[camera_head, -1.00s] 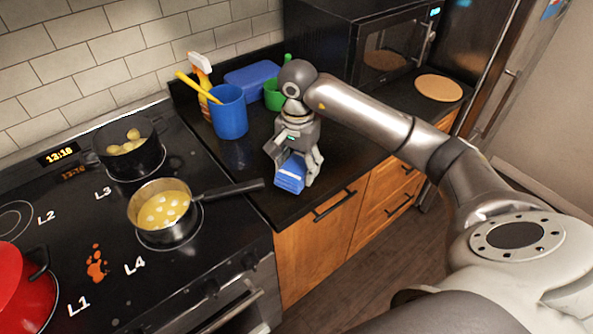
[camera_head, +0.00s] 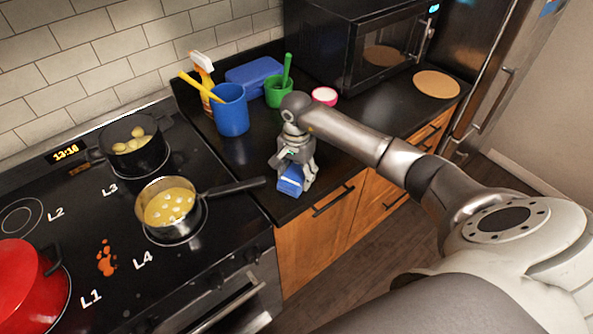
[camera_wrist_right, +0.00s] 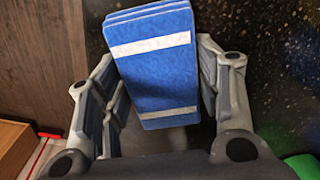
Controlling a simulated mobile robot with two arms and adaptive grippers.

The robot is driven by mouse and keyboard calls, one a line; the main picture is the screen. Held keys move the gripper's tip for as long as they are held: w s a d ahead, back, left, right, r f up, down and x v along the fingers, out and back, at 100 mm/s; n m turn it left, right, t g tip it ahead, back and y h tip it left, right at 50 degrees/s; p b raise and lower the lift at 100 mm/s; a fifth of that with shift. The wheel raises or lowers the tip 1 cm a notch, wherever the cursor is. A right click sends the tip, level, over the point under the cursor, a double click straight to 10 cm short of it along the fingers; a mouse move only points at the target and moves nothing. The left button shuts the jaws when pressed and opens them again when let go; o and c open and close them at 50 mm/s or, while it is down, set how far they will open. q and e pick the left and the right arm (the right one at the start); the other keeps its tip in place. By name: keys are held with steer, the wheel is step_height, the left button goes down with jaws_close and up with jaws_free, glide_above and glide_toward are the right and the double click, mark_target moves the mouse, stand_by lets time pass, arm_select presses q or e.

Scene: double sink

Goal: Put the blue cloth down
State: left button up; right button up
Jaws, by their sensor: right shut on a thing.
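The blue cloth (camera_head: 290,184) is folded, with white stripes that show in the right wrist view (camera_wrist_right: 158,80). My right gripper (camera_head: 296,176) is shut on it, with one finger on each side of the cloth. In the head view the cloth is low over the front part of the black counter (camera_head: 250,168), close to the front edge above the wooden drawers. I cannot tell whether it touches the counter. My left gripper is not in view.
Left of the counter, the stove holds a pan of yellow food (camera_head: 168,205), its handle pointing toward the cloth, a dark pot (camera_head: 133,150) and a red pot (camera_head: 25,285). Behind the gripper stand a blue cup (camera_head: 231,115), a green cup (camera_head: 279,97) and a pink-rimmed bowl (camera_head: 324,96).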

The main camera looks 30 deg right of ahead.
mark_target(296, 173)
steer(key=shift+f, duration=0.15)
steer(key=o, duration=1.1)
steer(key=shift+r, duration=0.2)
steer(key=shift+w+r, duration=0.1)
steer(key=shift+r, duration=0.2)
step_height(296, 173, up, 11)
steer(key=b, duration=0.4)
steer(key=shift+r, duration=0.2)
